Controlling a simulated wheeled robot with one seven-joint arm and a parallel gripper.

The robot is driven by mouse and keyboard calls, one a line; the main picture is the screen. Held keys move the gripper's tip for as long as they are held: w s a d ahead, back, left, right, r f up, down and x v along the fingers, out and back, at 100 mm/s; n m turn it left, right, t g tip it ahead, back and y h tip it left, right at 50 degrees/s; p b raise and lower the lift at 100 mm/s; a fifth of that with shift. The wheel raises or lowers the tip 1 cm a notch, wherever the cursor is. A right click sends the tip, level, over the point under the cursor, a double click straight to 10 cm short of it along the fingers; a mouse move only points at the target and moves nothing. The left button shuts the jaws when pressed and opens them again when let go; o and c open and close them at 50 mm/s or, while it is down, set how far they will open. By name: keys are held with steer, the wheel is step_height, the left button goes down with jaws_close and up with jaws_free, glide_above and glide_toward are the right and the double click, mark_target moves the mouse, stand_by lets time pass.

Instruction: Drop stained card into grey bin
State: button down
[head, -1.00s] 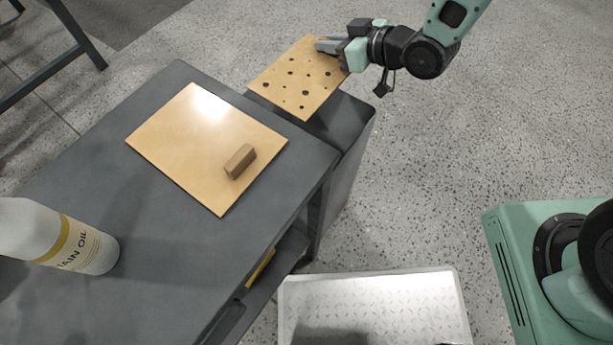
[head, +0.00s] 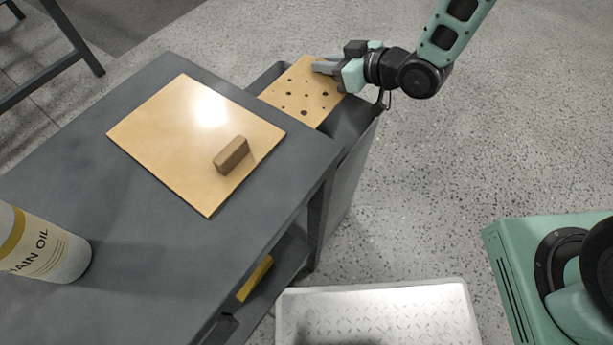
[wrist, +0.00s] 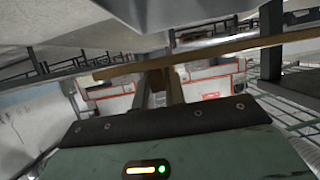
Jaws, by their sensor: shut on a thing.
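The stained card (head: 302,93) is a tan sheet with several dark spots. My gripper (head: 330,68) is shut on its far right edge in the head view. The card is at the mouth of the grey bin (head: 358,125), with its near left part hidden behind the table edge or the bin wall. In the wrist view the card shows edge-on as a brown strip (wrist: 215,53) between my fingers. I cannot tell whether the card touches the bin.
A grey table (head: 130,215) stands beside the bin. It holds a clean tan board (head: 170,140), a brown block (head: 231,156) and an oil bottle (head: 45,250). A metal tread plate (head: 380,315) lies on the floor at the front.

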steer(key=c, duration=1.4)
jaws_free()
steer(key=shift+o, duration=0.2)
steer(key=p+v, duration=1)
steer(key=v, duration=0.7)
steer(key=shift+r, duration=0.2)
steer(key=shift+s+d, duration=0.1)
